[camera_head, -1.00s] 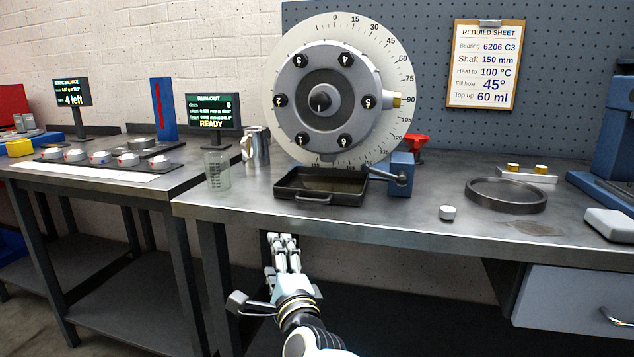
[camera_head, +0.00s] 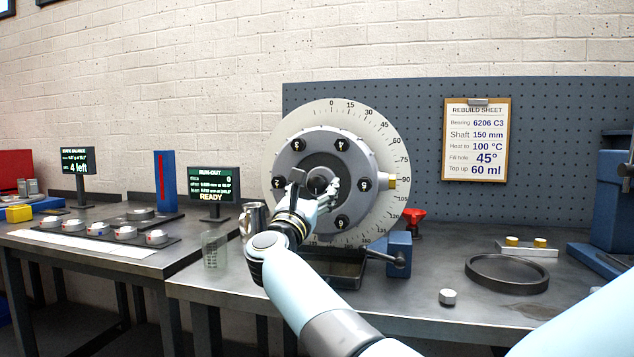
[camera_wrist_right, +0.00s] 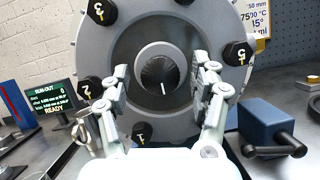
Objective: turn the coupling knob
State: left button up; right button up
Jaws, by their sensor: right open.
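The coupling knob (camera_wrist_right: 158,74) is a dark round knob with a white pointer line, set in a pale collar at the middle of the grey coupling hub (camera_wrist_right: 143,131). In the wrist view the pointer line points down. My right gripper (camera_wrist_right: 164,77) is open, with one finger on each side of the knob and gaps between. In the head view my right gripper (camera_head: 317,186) is in front of the hub and partly hides the knob. The hub carries several numbered black bolts, in front of a white degree dial (camera_head: 394,144). My left gripper is not in view.
A blue block with a lever (camera_head: 399,254) stands right of the dial's foot. A black tray (camera_head: 345,270) lies below, partly behind my arm. A glass beaker (camera_head: 214,250) and metal jug (camera_head: 253,218) stand left. A ring (camera_head: 507,287) and small cap (camera_head: 447,296) lie right.

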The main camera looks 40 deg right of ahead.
jog(key=shift+x, duration=0.9)
jog(key=c, duration=1.2)
